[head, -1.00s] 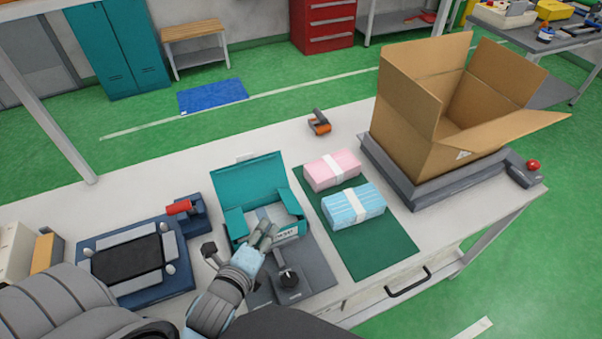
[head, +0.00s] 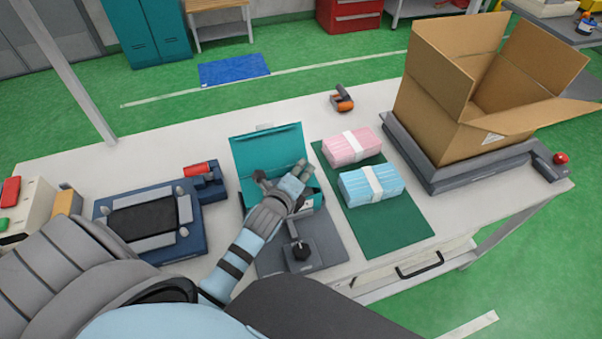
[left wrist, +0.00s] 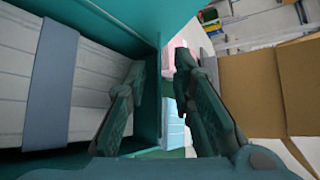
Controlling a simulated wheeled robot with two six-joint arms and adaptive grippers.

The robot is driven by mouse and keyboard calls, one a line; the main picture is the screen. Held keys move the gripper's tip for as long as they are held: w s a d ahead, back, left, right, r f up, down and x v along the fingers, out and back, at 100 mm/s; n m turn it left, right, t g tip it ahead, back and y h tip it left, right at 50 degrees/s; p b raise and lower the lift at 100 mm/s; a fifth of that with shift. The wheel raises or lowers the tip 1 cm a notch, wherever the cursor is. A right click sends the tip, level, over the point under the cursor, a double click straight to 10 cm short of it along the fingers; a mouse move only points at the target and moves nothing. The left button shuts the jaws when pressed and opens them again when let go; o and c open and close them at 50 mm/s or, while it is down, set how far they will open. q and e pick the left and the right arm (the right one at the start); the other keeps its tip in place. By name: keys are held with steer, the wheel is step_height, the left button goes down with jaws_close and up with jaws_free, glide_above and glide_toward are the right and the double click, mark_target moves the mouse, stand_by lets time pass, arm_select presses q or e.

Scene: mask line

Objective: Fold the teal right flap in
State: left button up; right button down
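The teal box (head: 270,147) stands on a grey fixture plate, its lid raised at the back. My left gripper (head: 302,172) is over the box's right side, covering much of its inside and most of the right flap in the head view. In the left wrist view the gripper (left wrist: 160,75) is open, with a teal panel (left wrist: 149,95) between its fingers; whether this is the right flap or the side wall I cannot tell. The left finger is on the inner side, the other outside. White masks with a grey-blue band (left wrist: 50,85) lie inside. My right gripper is out of view.
A pink pack (head: 352,146) and a blue pack (head: 371,185) lie on a green mat (head: 385,230) to the right. An open carton (head: 440,110) stands on a scale farther right.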

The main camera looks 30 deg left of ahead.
arm_select(q)
steer(key=shift+w, duration=0.1)
jaws_close()
steer(key=shift+a+f+n+b, duration=0.1)
steer(key=shift+f+n+b, duration=0.2)
steer(key=shift+f+b, duration=0.2)
steer(key=shift+s+r+t, duration=0.1)
steer(key=shift+s+t, duration=0.1)
steer(key=shift+t, duration=0.3)
jaws_free()
steer(key=shift+r, duration=0.15)
steer(key=shift+s, duration=0.1)
steer(key=v, duration=1.2)
